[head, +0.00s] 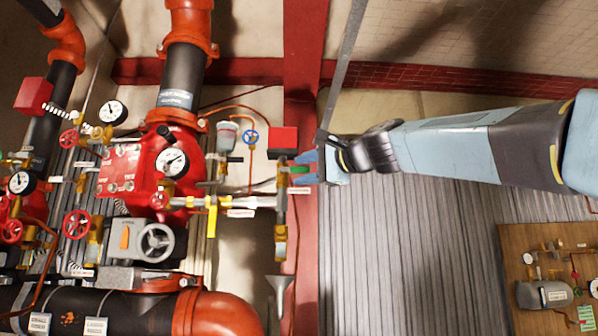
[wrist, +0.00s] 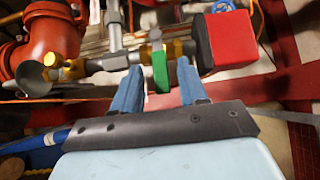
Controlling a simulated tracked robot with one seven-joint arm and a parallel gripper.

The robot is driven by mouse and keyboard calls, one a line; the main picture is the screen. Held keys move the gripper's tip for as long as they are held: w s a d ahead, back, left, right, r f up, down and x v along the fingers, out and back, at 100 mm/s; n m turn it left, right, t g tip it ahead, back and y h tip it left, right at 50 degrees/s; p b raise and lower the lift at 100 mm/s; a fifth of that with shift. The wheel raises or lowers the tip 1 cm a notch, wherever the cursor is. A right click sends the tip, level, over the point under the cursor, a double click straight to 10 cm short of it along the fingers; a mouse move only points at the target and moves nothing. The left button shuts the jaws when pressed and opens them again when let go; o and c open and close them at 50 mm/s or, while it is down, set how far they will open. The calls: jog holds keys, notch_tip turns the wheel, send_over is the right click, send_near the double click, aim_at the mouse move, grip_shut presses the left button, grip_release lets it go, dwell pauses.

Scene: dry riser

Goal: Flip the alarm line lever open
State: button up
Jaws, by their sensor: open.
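A green lever (wrist: 160,68) sits on a brass valve in a thin pipe line, beside a red box (wrist: 229,38). In the wrist view it lies between the two blue fingers of my gripper (wrist: 159,75), which are apart; I cannot tell whether either finger touches it. In the head view my gripper (head: 305,169) reaches in from the right with the green lever (head: 299,169) at its fingertips, just below the red box (head: 283,140). No label naming this lever as the alarm line is readable.
A red valve body (head: 125,170) with gauges and red handwheels stands to the left. A yellow lever (head: 211,215) hangs on the pipe nearby. A red post (head: 304,70) rises behind my gripper. A wooden board (head: 520,262) with fittings is at lower right.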

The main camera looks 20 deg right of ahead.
jog(key=shift+x, duration=0.8)
grip_shut()
